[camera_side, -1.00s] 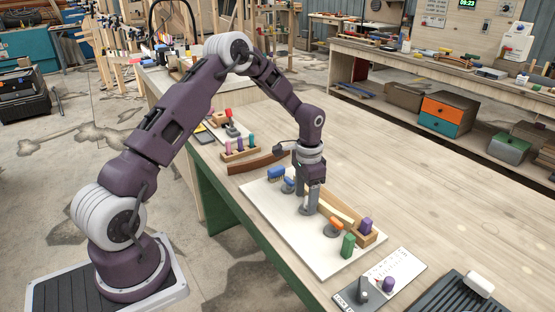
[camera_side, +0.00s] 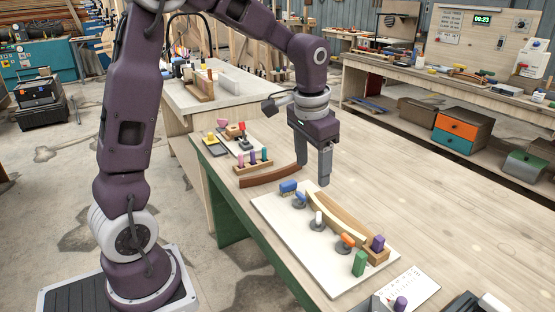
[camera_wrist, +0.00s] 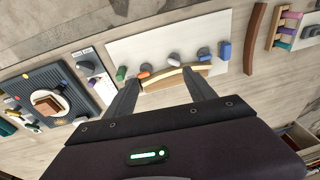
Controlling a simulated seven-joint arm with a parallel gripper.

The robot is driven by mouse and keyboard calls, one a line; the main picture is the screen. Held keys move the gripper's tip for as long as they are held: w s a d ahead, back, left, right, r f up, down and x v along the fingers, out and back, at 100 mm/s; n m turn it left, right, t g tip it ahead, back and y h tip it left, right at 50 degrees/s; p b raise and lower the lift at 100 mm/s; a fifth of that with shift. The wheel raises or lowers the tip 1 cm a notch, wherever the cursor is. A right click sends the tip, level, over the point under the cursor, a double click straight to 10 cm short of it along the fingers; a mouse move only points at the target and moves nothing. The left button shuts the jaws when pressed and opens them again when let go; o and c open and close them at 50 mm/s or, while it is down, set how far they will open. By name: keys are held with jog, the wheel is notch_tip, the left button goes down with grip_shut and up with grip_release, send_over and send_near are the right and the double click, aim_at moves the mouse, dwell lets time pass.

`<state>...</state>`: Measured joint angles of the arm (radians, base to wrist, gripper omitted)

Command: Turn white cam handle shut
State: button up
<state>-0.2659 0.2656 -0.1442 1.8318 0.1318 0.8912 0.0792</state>
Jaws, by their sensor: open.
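The white cam handle (camera_side: 318,217) sits on a grey round base in the middle of the white board, beside the curved wooden strip (camera_side: 346,219). It points a different way from the orange cam handle (camera_side: 347,240) and the blue cam handle (camera_side: 298,196), which lie roughly along the strip. In the wrist view the white handle (camera_wrist: 173,62) shows beyond my fingers, between the orange and blue handles. My gripper (camera_side: 325,181) is open and empty, raised above the far side of the board, apart from the handles. In the wrist view its fingers (camera_wrist: 159,78) are spread.
The white board (camera_side: 290,226) also carries a green block (camera_side: 359,263), a blue block (camera_side: 288,187) and a purple block (camera_side: 378,243). A dark curved wooden piece (camera_side: 272,177) and a peg rack (camera_side: 253,167) lie behind.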

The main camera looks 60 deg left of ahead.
jog(key=s+d+r+t, duration=0.1)
jog(key=s+d+r, duration=0.1)
jog(key=s, duration=0.3)
jog(key=s+d+r, duration=0.2)
jog(key=s+r, duration=0.2)
jog(key=s, duration=0.2)
jog(key=shift+d+r+t, duration=0.15)
jog(key=shift+r+t, duration=0.05)
jog(key=shift+t, duration=0.2)
jog(key=shift+w, duration=0.15)
jog(key=c, duration=0.3)
jog(key=w+f+n, duration=0.1)
jog(key=w, duration=0.1)
jog(key=w+a+f+n, duration=0.1)
jog(key=w, duration=0.1)
jog(key=w+a+f+n+g, duration=0.1)
jog(key=w, duration=0.1)
jog(key=shift+w+a, duration=0.1)
jog(key=shift+w, duration=0.15)
jog(key=c, duration=0.5)
jog(key=n+g+h, duration=0.1)
jog(key=n+g, duration=0.2)
jog(key=n, duration=0.5)
send_over(319, 215)
notch_tip(319, 215, down, 17)
jog(key=shift+r, duration=0.2)
jog(key=shift+c, duration=0.2)
notch_tip(319, 215, down, 7)
jog(key=shift+f, duration=0.1)
grip_shut()
